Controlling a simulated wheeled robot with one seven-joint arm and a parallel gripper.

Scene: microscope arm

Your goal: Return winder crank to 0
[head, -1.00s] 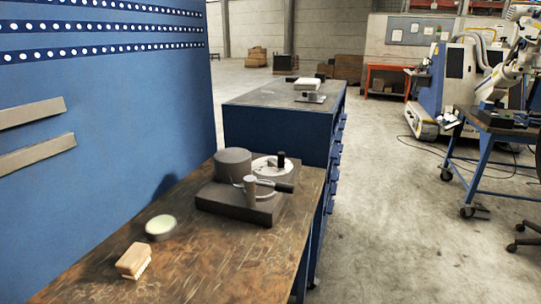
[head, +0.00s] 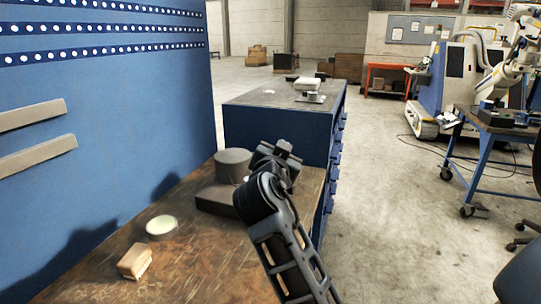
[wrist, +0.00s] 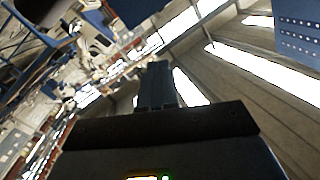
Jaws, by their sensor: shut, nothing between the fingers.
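The winder stands on the brown workbench in the head view. Its dark grey base (head: 213,199) and thick round drum (head: 233,162) show on the left. My arm covers its right side, so the crank, its handle and the pale dial are hidden and I cannot read the crank's position. My gripper (head: 285,149) is in front of the winder's right side in the head view; I cannot tell whether it touches it. In the wrist view my gripper's fingers (wrist: 157,85) are together and empty, against the ceiling and hall.
A pale-topped round tin (head: 161,226) and a wooden brush (head: 135,261) lie on the workbench (head: 195,262), left of my arm. A blue wall panel (head: 110,110) borders the bench on the left. A blue cabinet (head: 275,128) stands behind. Open floor lies to the right.

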